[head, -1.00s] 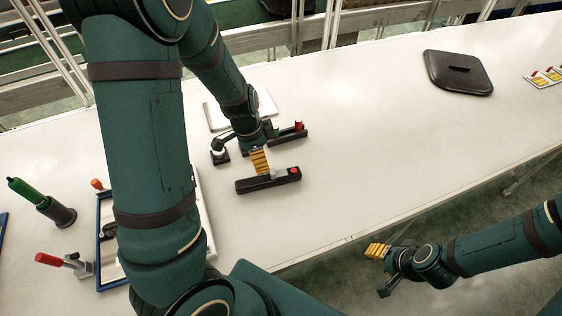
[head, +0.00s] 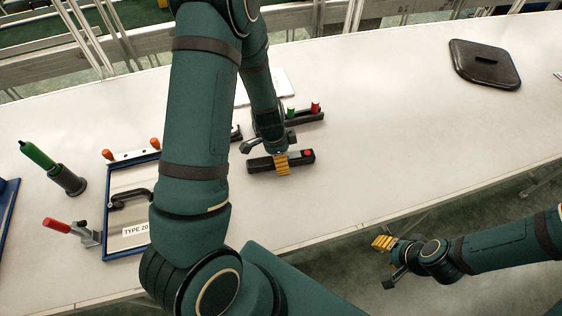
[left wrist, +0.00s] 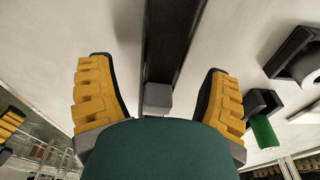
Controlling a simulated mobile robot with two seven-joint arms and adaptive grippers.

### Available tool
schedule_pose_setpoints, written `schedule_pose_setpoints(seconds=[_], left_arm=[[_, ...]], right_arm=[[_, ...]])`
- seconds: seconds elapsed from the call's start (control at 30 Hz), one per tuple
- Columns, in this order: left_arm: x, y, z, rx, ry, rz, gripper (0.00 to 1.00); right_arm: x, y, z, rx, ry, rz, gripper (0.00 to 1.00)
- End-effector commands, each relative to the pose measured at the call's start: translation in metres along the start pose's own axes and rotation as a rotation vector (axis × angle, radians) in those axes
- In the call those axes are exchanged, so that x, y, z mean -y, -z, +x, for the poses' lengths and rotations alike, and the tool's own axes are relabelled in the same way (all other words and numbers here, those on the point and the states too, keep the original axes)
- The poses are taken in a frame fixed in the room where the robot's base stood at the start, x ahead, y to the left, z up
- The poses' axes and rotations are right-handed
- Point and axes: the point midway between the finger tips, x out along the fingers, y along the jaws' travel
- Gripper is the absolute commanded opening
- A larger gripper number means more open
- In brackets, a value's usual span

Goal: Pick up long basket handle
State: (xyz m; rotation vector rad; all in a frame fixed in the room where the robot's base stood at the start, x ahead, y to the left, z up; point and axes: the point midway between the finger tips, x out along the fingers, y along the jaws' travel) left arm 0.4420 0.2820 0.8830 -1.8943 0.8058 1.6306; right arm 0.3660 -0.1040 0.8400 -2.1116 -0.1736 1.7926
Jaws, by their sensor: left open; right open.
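A long black bar-shaped handle with a red button at its right end (head: 307,155) lies on the white table in the head view. In the left wrist view the black bar (left wrist: 172,40) runs between my fingers, with a grey block (left wrist: 158,95) at its near part. My left gripper (left wrist: 160,98) is open, one yellow finger on each side of the bar, with gaps to it. In the head view a yellow finger of my left gripper (head: 282,165) covers the bar's middle. My right gripper (head: 384,250) is open and empty, off the table's front edge.
A second black bar with green and red parts (head: 316,107) lies just behind. A blue-framed panel (head: 105,205), a green-handled tool (head: 38,155) and a red-handled clamp (head: 57,226) are at left. A black lid (head: 507,74) lies back right. The table's right-middle is clear.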

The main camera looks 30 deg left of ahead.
Motion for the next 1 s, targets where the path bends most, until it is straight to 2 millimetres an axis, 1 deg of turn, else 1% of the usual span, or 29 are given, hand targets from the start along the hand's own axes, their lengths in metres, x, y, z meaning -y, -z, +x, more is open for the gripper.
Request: schedule_pose_setpoints(seconds=[0.03, 0.13, 0.4, 0.43, 0.47, 0.5, 0.57, 0.6, 0.63, 0.67, 1.0], left_arm=[[0.0, -0.001, 0.009, 0.002, -0.002, -0.003, 0.78], [0.001, 0.0, 0.017, 0.0, 0.001, -0.001, 0.78], [0.001, 0.0, 0.018, -0.001, 0.001, -0.001, 0.78], [0.001, 0.0, 0.018, -0.001, 0.001, -0.001, 0.75], [0.001, 0.0, 0.018, -0.001, 0.001, -0.001, 0.64], [0.001, 0.0, 0.018, -0.001, 0.001, -0.001, 0.5], [0.001, 0.0, 0.018, 0.0, 0.001, -0.001, 0.29], [0.001, 0.0, 0.018, 0.0, 0.001, -0.001, 0.15], [0.001, 0.0, 0.018, 0.0, 0.001, -0.001, 0.05], [0.001, 0.0, 0.018, 0.0, 0.001, -0.001, 0.0], [0.0, 0.0, 0.018, 0.0, 0.001, -0.001, 0.0]], right_arm=[[-0.001, 0.0, 0.003, 0.0, 0.0, 0.0, 0.47], [-0.002, -0.001, 0.004, 0.0, -0.001, 0.0, 0.47], [-0.001, 0.0, 0.004, 0.0, -0.001, 0.0, 0.47], [-0.001, 0.0, 0.004, 0.0, -0.001, 0.0, 0.47], [-0.001, 0.0, 0.004, 0.0, -0.001, 0.0, 0.47], [-0.001, 0.0, 0.004, 0.0, -0.001, 0.0, 0.47], [-0.001, 0.0, 0.004, 0.0, -0.001, 0.0, 0.47], [-0.001, 0.0, 0.004, 0.0, -0.001, 0.0, 0.47], [-0.001, 0.0, 0.004, 0.0, -0.001, 0.0, 0.47], [-0.001, 0.0, 0.004, 0.0, -0.001, 0.0, 0.47], [-0.001, 0.0, 0.004, 0.0, -0.001, 0.0, 0.47]])
